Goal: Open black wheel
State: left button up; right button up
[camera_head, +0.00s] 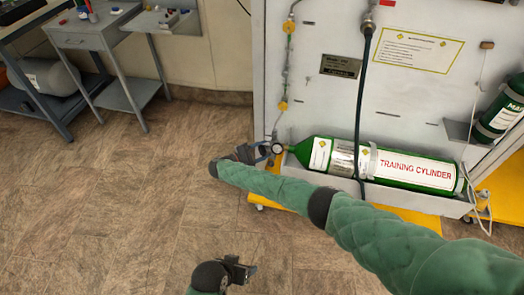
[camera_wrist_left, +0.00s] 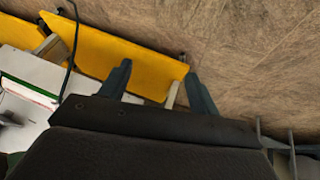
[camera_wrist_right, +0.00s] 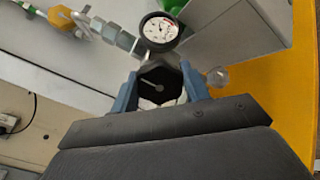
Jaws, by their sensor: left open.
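The black wheel (camera_wrist_right: 160,84) is a dark, roughly six-sided knob at the valve end of the green training cylinder (camera_head: 400,168). My right gripper (camera_wrist_right: 160,82) has one blue finger on either side of the wheel, close against its edges. In the head view the right gripper (camera_head: 264,153) is at the cylinder's left end, and the wheel is hard to make out there. A round white pressure gauge (camera_wrist_right: 160,31) sits just beyond the wheel. My left gripper (camera_head: 240,268) is low in the head view, over the floor; in the left wrist view (camera_wrist_left: 158,80) its fingers are apart and empty.
The cylinder lies in a grey tray on a white panel (camera_head: 320,100) with a yellow base (camera_head: 405,216). A dark hose (camera_head: 361,100) hangs across the cylinder. A grey cart (camera_head: 85,40) stands at the back left. The floor (camera_head: 120,200) at left is clear.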

jog(key=c, duration=0.4)
jog(key=shift+r+n+p, duration=0.3)
jog(key=shift+n+p, duration=0.5)
jog(key=shift+p, duration=0.3)
jog(key=n+p, duration=0.2)
jog(key=n, duration=0.1)
jog(key=shift+f, duration=0.15)
jog(key=shift+f+n, duration=0.15)
jog(key=shift+n, duration=0.45)
pick_arm(q)
jog(key=s+a+r+g+y, duration=0.1)
jog(key=a+r, duration=0.4)
jog(key=r, duration=0.5)
jog(key=shift+s+r+g, duration=0.3)
jog(key=shift+s+g, duration=0.1)
jog(key=shift+s, duration=0.2)
pick_arm(e)
jog(key=o, duration=1)
